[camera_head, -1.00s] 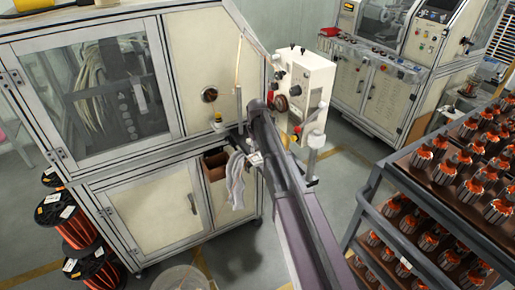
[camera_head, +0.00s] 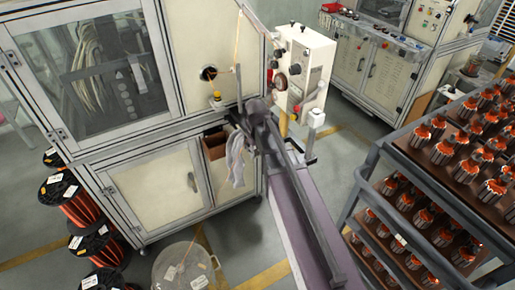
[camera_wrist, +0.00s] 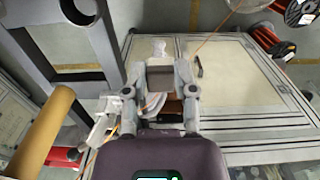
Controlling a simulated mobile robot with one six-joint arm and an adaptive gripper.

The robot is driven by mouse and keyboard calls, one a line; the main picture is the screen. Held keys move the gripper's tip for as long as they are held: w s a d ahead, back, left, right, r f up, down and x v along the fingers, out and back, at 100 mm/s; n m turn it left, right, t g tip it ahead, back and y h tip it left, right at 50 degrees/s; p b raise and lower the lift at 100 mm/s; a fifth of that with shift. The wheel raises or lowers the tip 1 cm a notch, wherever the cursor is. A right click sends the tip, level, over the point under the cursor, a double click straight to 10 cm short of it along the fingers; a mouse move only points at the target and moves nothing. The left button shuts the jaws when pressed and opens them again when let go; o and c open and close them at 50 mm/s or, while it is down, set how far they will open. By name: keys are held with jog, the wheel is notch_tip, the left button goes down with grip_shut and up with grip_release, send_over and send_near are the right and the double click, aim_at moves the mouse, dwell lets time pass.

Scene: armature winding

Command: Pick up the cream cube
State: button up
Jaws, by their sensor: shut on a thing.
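In the wrist view, my gripper (camera_wrist: 160,72) has its two grey fingers on either side of a small block, the cube (camera_wrist: 160,79). The fingers are shut on it. The face turned to the camera looks grey-brown in shade, so its cream colour does not show clearly. In the head view, my arm reaches up from the bottom toward the front of the cream machine. The fingertips and the cube cannot be made out there.
The cream machine (camera_head: 160,190) stands close ahead, with a brown open box (camera_head: 215,143) and pale cloth (camera_head: 237,160) on its front. A white control box (camera_head: 305,65) stands beside it. A rack of armatures (camera_head: 372,175) is at right. Wire spools (camera_head: 68,198) and a bucket (camera_head: 187,275) are at left.

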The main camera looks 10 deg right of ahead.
dwell(0.7)
jog(key=shift+w+a+f+b, duration=0.15)
jog(key=shift+w+f+b, duration=0.15)
jog(key=shift+f+b, duration=0.15)
jog(key=w+a+f+t+y+b, duration=0.1)
jog(key=w+a+f+t+b, duration=0.2)
jog(key=w+f+b, duration=0.5)
jog(key=w+a+f+t+y+b, duration=0.1)
jog(key=w+a+f+t+b, duration=0.3)
jog(key=w+f+b, duration=0.3)
jog(key=w+a+b, duration=0.1)
jog(key=w+b, duration=0.1)
jog(key=b, duration=0.3)
jog(key=shift+w+a+f+t, duration=0.2)
jog(key=shift+w+f+t, duration=0.1)
jog(key=shift+w+f, duration=0.1)
jog(key=shift+w, duration=0.15)
jog(key=w+a+f+b, duration=0.1)
jog(key=w+a, duration=0.3)
jog(key=w, duration=0.7)
jog(key=shift+w, duration=0.4)
jog(key=shift+f, duration=0.1)
